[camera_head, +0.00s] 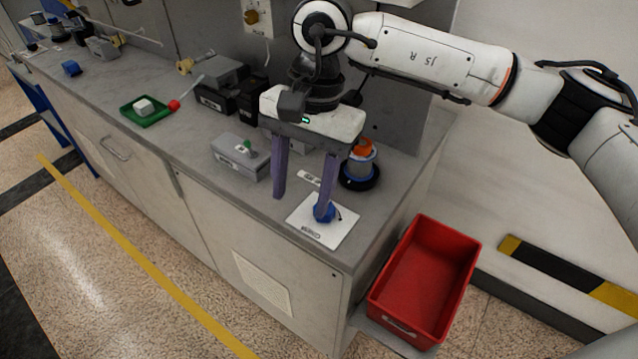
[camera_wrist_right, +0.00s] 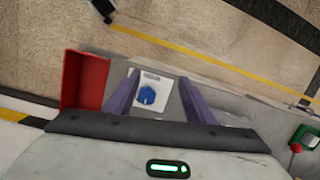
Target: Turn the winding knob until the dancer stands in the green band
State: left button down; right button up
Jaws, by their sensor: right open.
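A blue knob (camera_head: 323,213) sits on a white labelled plate (camera_head: 326,234) near the counter's right front corner. My right gripper (camera_head: 301,208) points down over the plate with its two purple fingers apart and nothing held. In the head view one finger overlaps the knob. In the right wrist view the blue knob (camera_wrist_right: 147,95) shows between the fingers, nearer the left one, and the gripper (camera_wrist_right: 159,77) is open. I cannot tell whether a finger touches the knob. I cannot make out the dancer or its green band. My left gripper is not in view.
An orange and blue spool (camera_head: 361,165) stands on a black base behind the plate. A grey box (camera_head: 240,158) with a green knob is to the left. A red bin (camera_head: 463,250) stands beside the counter's right end. A green tray (camera_head: 147,119) is farther left.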

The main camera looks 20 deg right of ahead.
jog(key=w+d+r+t+h, duration=0.1)
jog(key=w+d+r+h, duration=0.15)
jog(key=d, duration=0.25)
jog(key=shift+y, duration=0.25)
jog(key=f, duration=0.3)
jog(key=f+p, duration=0.1)
jog(key=f, duration=0.6)
jog(key=shift+w+a+f+p, duration=0.15)
jog(key=shift+a+p, duration=0.1)
jog(key=shift+p, duration=0.05)
